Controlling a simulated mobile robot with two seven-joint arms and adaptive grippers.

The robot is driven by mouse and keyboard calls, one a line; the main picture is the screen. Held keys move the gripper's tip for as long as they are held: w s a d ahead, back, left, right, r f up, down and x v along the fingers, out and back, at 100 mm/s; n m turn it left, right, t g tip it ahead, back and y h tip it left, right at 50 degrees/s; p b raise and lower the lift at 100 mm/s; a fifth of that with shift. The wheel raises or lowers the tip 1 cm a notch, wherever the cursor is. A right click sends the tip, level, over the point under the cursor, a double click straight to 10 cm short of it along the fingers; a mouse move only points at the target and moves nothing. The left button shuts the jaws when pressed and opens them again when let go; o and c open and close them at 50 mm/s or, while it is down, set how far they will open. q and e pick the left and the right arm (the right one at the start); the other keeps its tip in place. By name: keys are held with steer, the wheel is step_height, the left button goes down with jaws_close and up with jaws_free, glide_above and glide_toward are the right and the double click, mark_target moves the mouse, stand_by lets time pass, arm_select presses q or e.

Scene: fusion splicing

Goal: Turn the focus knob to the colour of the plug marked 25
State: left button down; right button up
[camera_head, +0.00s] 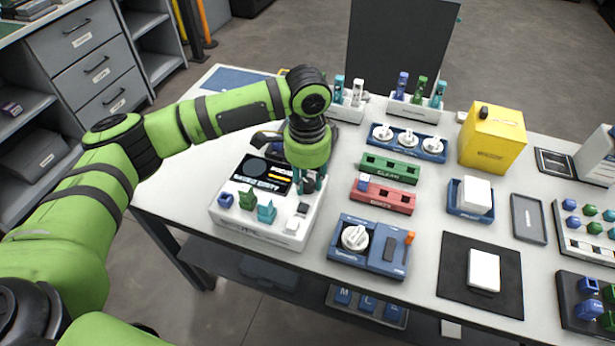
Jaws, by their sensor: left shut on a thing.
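My left gripper (308,184) points down over the back right part of a white splicing machine (262,232). It is shut on the focus knob beside the machine's dark display panel (264,172); the gripper and wrist hide most of the knob, so its setting cannot be read. Several coloured plugs stand upright in two white racks at the back: teal and white ones in the left rack (346,109), and blue, green and teal ones in the right rack (412,110). Their numbers are too small to read. My right gripper is not in view.
Right of the machine are a green tray (391,168), a red tray (384,196), a blue unit with a white dial (368,247) and a blue strip with white dials (409,141). A yellow canister (493,137) stands at the back right. Bare table lies between them.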

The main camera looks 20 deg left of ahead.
arm_select(q)
steer(key=shift+r+m+p, duration=0.15)
steer(key=shift+m+p, duration=0.15)
steer(key=shift+p, duration=0.3)
steer(key=m+p, duration=0.5)
steer(key=p, duration=0.2)
steer(key=shift+s+r, duration=0.1)
steer(key=m+p, duration=0.2)
steer(key=shift+m, duration=0.4)
steer(key=shift+f+m+p, duration=0.25)
steer(key=shift+m+p, duration=0.5)
steer(key=shift+m, duration=0.85)
steer(key=c, duration=0.9)
jaws_free()
